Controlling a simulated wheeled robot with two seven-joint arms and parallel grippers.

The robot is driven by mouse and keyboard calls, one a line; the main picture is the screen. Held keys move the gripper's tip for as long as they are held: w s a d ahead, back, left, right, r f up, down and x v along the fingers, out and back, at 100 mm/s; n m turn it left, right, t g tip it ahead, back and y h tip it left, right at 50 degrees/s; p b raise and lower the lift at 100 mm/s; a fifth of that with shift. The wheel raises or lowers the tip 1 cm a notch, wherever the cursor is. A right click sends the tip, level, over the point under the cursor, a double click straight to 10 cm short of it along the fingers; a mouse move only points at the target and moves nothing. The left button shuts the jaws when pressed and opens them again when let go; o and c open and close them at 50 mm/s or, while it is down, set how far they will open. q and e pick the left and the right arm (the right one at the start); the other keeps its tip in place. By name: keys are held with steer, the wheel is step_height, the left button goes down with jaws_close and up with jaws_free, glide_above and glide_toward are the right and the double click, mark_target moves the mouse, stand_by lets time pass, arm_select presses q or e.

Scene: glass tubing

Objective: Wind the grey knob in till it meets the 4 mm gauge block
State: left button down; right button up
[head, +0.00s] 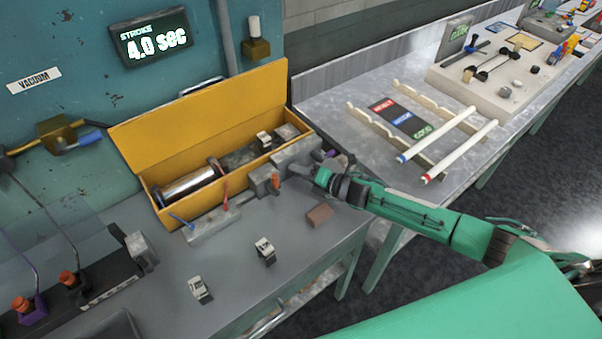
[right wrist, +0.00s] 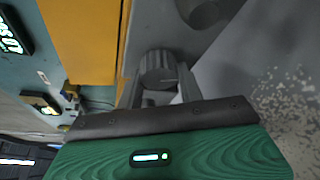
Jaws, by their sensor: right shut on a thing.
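The grey ribbed knob (right wrist: 158,72) sits between the two fingers of my right gripper (right wrist: 160,82) in the right wrist view. The gripper is shut on it. In the head view my right gripper (head: 308,173) reaches the grey end block (head: 268,178) at the right end of the yellow box; the knob is largely hidden there. A small pale block with a dark face (head: 263,139) sits at the box's back right. Two similar blocks (head: 265,250) (head: 200,290) lie on the bench. Their markings are too small to read, so I cannot tell which is 4 mm. My left gripper is not in view.
The open yellow box (head: 215,125) holds a shiny cylinder (head: 188,187). A display (head: 152,37) reads "STROKE 4.0 sec". A brown block (head: 319,215) lies in front of my gripper. A grey plate with blue and red levers (head: 212,226) stands before the box. White tubes (head: 462,150) lie on a rack right.

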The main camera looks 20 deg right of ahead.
steer(key=o, duration=1)
steer(key=shift+s+d, duration=0.35)
steer(key=shift+d, duration=0.05)
steer(key=b+v, duration=0.3)
steer(key=v, duration=0.8)
steer(key=shift+s+d+b, duration=0.2)
steer(key=shift+b, duration=0.2)
steer(key=shift+s+d+r, duration=0.25)
steer(key=shift+s+d, duration=0.1)
steer(key=shift+s, duration=0.15)
